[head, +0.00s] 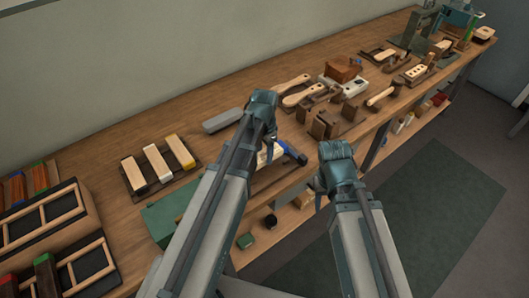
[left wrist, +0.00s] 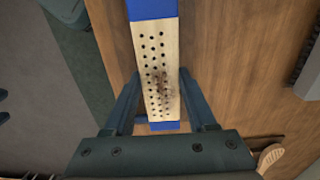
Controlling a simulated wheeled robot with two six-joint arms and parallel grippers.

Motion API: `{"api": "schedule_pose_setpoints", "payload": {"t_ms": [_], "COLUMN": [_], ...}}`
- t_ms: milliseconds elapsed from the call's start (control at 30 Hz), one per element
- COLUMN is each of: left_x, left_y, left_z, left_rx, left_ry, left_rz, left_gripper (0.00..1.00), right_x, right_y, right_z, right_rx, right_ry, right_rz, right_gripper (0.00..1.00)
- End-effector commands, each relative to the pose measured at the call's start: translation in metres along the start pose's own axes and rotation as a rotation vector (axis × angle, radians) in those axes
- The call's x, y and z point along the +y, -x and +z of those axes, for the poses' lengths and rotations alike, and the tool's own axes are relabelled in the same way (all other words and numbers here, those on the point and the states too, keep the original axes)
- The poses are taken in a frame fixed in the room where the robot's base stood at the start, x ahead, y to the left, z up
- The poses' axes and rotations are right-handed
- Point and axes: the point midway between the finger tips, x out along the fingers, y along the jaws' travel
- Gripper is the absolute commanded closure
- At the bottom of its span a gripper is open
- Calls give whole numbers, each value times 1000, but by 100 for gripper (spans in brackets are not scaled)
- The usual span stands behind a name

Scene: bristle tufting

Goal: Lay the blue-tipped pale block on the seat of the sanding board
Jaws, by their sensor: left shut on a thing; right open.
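The pale block has blue ends and rows of small dark holes, with a brown patch near its middle; it shows in the left wrist view (left wrist: 160,75). In the head view its blue end (head: 293,153) shows just right of my left gripper (head: 268,152), and my arm hides part of it. My left gripper is shut on the block, one finger along each long side. My right gripper (head: 322,192) is open and empty, past the bench's front edge. I cannot tell for certain which piece is the sanding board.
A dark rack (head: 197,172) holds blocks tipped black, white and yellow. A long grey bar (head: 222,120) lies behind my left arm, and a green box (head: 160,217) stands to its left. Wooden brushes (head: 300,95) and brown fixtures (head: 325,123) crowd the right. Bare bench lies along the wall.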

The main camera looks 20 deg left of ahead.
Motion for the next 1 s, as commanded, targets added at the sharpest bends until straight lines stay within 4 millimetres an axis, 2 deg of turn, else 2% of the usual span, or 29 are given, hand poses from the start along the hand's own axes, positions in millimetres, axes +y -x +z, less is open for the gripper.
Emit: {"api": "schedule_pose_setpoints", "payload": {"t_ms": [1000], "left_x": [0], "left_y": [-33], "left_z": [0], "left_rx": [0], "left_ry": [0], "left_rz": [0], "left_gripper": [100], "right_x": [-3], "right_y": [-32], "right_z": [-2], "right_rx": [0], "right_ry": [0], "right_rz": [0], "right_gripper": [50]}}
